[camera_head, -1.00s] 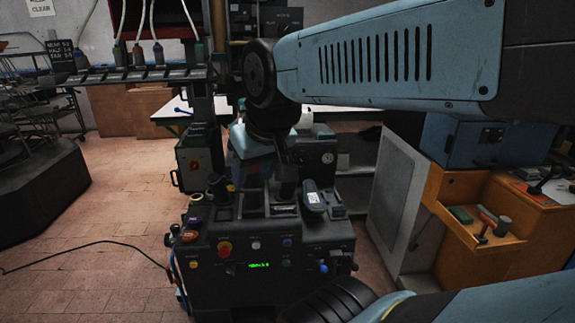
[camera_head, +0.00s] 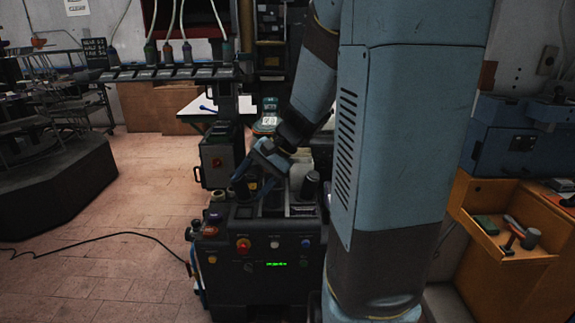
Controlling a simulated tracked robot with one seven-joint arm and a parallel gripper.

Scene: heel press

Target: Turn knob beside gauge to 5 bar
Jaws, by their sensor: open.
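My gripper (camera_head: 254,188) is open and empty, pointing down and to the left over the back left of the black press (camera_head: 278,293). I cannot tell whether its fingers touch anything there. The press front carries a red button (camera_head: 243,245), a green lit display (camera_head: 275,264) and several small knobs and buttons, among them a blue one (camera_head: 306,243). The gauge and the knob beside it cannot be made out now. My raised arm covers the right side of the press and much of what stands behind it.
A post with a grey control box (camera_head: 217,160) stands just left of my gripper. A rack (camera_head: 165,72) with several bottles extends left from it. An orange bench (camera_head: 500,243) with a hammer is at right. A cable crosses the open tiled floor (camera_head: 110,225) at left.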

